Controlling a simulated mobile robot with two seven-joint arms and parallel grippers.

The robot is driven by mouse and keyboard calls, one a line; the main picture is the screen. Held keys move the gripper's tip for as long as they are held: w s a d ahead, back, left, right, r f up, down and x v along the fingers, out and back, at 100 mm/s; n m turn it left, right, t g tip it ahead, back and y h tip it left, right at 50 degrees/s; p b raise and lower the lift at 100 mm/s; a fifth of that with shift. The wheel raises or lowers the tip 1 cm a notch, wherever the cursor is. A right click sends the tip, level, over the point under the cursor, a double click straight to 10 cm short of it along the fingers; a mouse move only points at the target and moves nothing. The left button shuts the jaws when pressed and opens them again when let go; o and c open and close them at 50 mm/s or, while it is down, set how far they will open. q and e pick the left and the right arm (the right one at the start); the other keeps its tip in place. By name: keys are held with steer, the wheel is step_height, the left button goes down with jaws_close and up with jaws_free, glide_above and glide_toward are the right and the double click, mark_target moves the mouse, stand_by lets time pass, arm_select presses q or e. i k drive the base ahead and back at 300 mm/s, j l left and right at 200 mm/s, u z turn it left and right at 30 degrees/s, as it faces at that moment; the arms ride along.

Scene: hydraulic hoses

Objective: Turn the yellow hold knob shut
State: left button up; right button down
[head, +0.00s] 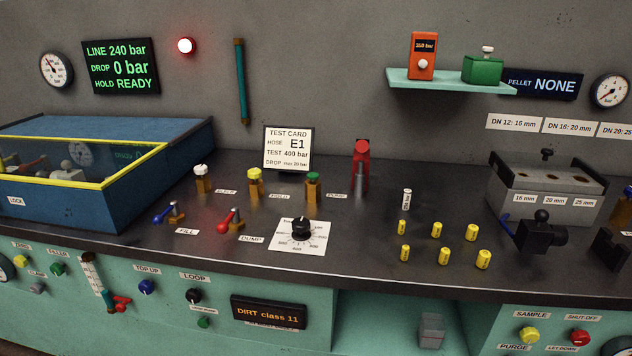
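The yellow hold knob (255,174) sits on top of a small brass valve body on the dark bench top, left of the middle. A small label (279,196), which seems to read HOLD, lies to its right. How far the knob is turned cannot be told. The wall display (119,66) reads LINE 240 bar, DROP 0 bar, HOLD READY. Neither of my grippers is in view, and nothing covers the knob.
A white-topped valve (201,177) and a green-topped valve (312,186) flank the knob. Blue (165,214) and red (229,221) levers stand in front, near a black dial (301,229). A test card (288,149) stands behind. A blue box (70,210) with a yellow-framed clear lid is left.

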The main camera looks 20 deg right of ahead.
mark_target(254, 174)
steer(key=i+j, duration=0.2)
steer(key=i+j+z, duration=0.1)
steer(key=j, duration=0.35)
steer(key=i+j+z, duration=0.1)
steer(key=i+j, duration=0.2)
